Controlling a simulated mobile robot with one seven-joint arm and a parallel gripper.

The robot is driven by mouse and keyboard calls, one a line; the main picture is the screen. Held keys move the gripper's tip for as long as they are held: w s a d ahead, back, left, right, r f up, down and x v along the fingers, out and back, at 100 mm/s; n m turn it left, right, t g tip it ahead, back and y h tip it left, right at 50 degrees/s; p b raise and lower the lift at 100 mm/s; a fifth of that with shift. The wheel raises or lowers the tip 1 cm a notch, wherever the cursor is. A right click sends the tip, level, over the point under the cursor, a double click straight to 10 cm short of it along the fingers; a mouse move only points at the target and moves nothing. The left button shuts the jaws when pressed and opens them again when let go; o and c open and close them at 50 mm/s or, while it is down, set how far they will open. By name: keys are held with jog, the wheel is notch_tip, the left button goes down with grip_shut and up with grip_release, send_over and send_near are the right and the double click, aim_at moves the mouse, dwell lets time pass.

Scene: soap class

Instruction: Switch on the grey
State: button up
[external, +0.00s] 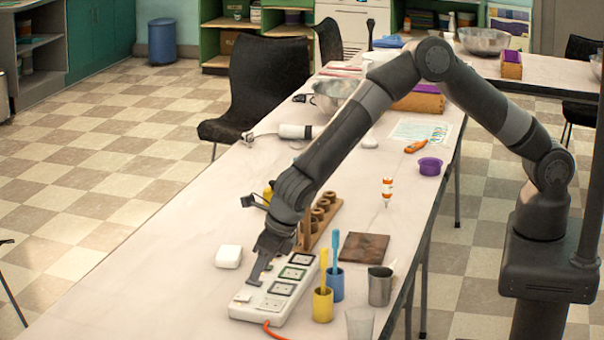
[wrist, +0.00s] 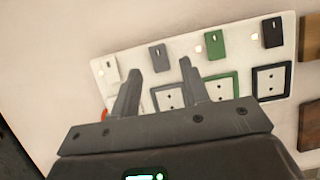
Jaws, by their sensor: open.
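A white power strip (external: 262,308) lies on the table near its front, with a row of framed sockets and a row of coloured switches. In the wrist view the grey switch (wrist: 159,57) sits between a white switch (wrist: 111,68) and a green switch (wrist: 215,44), with a black switch (wrist: 272,32) at the right. My gripper (wrist: 160,66) is open and empty, its fingertips on either side of the grey switch in the picture. In the external view my gripper (external: 258,274) hangs low over the strip; whether it touches cannot be told.
A white block (external: 228,256) lies left of the strip. A yellow cup (external: 322,305), a blue cup (external: 335,287), a metal cup (external: 380,287) and a clear glass (external: 360,324) stand to its right. A wooden rack (external: 327,217) stands behind. The table's left front is clear.

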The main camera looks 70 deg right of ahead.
jog(key=shift+x, duration=1.2)
jog(key=shift+c, duration=0.5)
grip_shut()
